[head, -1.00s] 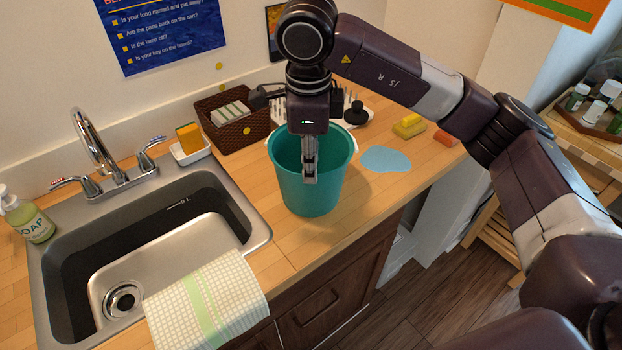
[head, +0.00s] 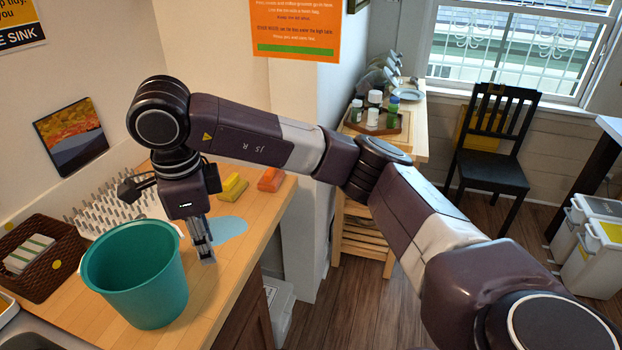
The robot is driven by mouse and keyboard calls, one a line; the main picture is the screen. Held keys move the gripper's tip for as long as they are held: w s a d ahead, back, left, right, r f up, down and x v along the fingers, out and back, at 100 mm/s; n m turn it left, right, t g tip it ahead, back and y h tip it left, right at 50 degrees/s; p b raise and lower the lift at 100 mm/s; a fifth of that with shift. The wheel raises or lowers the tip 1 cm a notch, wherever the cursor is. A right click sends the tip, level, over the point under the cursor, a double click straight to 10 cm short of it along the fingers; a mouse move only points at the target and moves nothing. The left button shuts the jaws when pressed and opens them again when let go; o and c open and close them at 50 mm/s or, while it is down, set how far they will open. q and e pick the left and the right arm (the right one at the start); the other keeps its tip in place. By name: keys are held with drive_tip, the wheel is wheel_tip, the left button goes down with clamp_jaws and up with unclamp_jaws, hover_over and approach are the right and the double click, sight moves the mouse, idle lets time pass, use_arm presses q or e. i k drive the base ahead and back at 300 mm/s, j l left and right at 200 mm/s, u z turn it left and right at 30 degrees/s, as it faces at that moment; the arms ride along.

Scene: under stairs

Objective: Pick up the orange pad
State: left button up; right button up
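My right gripper (head: 206,258) points down over the counter, beside the teal bucket and in front of the light blue patch. It is apart from the orange pad, which lies farther back and to the right. I see its fingers nearly edge-on, so their opening is unclear; no object shows between them. My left gripper is not in view.
The teal bucket (head: 137,275) stands close left of my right gripper. A light blue patch (head: 229,229) lies on the counter. The counter's edge drops to the floor at right.

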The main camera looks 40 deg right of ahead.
sight(270, 181)
drive_tip(key=z, duration=1)
